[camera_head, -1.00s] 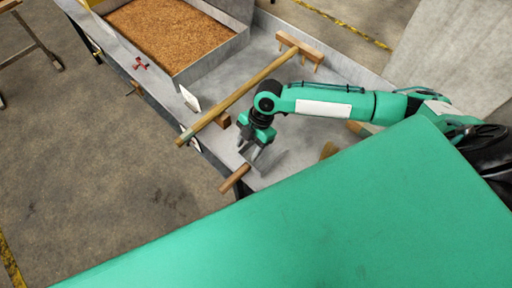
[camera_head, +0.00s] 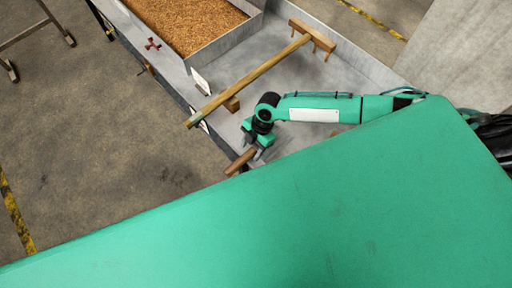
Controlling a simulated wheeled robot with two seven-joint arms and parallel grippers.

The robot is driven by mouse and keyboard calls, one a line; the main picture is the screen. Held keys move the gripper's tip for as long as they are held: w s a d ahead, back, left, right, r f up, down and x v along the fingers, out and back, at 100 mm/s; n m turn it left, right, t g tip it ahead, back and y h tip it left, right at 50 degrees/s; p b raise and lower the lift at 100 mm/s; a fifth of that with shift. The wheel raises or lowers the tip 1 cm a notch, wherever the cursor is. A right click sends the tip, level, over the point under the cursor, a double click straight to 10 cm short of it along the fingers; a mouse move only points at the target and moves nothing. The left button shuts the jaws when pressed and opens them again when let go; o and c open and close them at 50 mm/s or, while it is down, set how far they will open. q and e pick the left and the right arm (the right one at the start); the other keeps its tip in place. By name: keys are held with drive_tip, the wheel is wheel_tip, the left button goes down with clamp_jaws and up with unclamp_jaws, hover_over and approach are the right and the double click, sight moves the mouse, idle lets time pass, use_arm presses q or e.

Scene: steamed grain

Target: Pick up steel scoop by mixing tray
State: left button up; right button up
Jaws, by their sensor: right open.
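The scoop's brown wooden handle (camera_head: 240,161) lies at the near edge of the grey metal tray (camera_head: 300,88). The scoop's steel part is not clearly visible; my gripper and my green body cover that area. My right gripper (camera_head: 254,147) is open, pointing down just above the inner end of the handle. Its fingers overlap the handle in the picture; I cannot tell whether they touch it. My left gripper is not in view.
A wooden rake (camera_head: 255,77) lies across the tray just beyond my right gripper. A bin of brown grain (camera_head: 188,22) is at the back left. A small white card (camera_head: 201,82) stands near the tray's left edge. My green body hides the lower picture.

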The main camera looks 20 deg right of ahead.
sight(248, 154)
drive_tip(key=shift+p+x, duration=0.45)
drive_tip(key=shift+x, duration=1.2)
drive_tip(key=shift+w, duration=0.1)
clamp_jaws()
drive_tip(key=shift+a, duration=0.1)
